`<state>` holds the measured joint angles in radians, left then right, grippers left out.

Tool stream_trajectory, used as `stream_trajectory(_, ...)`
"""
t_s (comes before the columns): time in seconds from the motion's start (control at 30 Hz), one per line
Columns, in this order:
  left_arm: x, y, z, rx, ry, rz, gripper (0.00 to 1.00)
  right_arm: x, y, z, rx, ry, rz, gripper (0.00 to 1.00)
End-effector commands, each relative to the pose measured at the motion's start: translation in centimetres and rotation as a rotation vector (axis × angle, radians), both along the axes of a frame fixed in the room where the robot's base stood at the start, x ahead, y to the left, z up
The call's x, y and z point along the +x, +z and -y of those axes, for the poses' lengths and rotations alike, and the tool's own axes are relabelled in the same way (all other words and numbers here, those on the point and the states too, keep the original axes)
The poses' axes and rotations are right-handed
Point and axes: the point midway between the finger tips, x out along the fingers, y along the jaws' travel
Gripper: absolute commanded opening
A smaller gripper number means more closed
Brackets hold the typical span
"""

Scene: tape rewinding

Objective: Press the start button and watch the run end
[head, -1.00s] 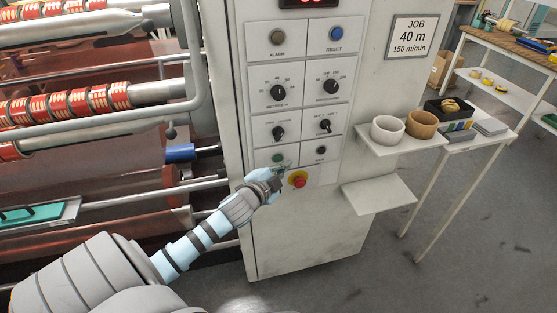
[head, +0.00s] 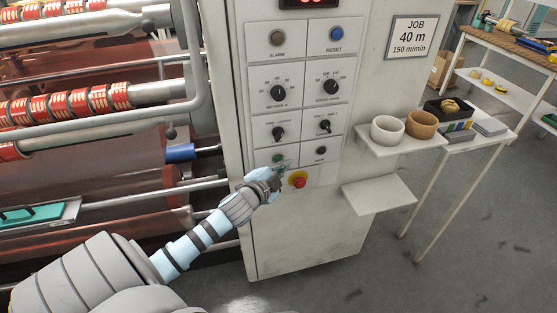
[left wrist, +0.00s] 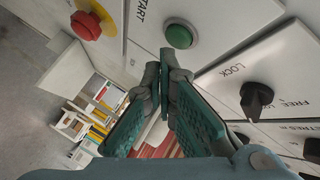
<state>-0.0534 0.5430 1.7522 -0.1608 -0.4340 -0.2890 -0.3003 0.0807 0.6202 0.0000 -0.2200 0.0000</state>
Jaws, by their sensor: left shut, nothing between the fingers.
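The green start button (head: 278,158) is low on the left of the white control panel. In the left wrist view the green button (left wrist: 179,36) sits beside the word START. My left gripper (head: 280,172) is in front of the panel, just below the button. In the left wrist view its dark green fingers (left wrist: 164,62) are together and empty, their tips close to the button's lower edge. I cannot tell if they touch it. A red stop button (head: 298,180) on a yellow base is right beside the gripper. My right gripper is out of view.
The panel has a blue reset button (head: 336,34), an alarm lamp (head: 277,38) and several black knobs. A red display (head: 303,2) is cut off at the top. Rollers with red labelled tape (head: 90,103) stand left. A shelf (head: 402,143) with two cups is right.

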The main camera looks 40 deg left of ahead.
Motion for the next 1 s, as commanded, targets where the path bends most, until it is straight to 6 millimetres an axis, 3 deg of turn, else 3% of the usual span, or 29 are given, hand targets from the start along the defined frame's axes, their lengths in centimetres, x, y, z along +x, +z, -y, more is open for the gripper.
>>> stream_trajectory(1.0,0.64,0.04,-0.94,0.000,0.000,0.000,0.00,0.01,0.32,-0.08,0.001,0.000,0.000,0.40)
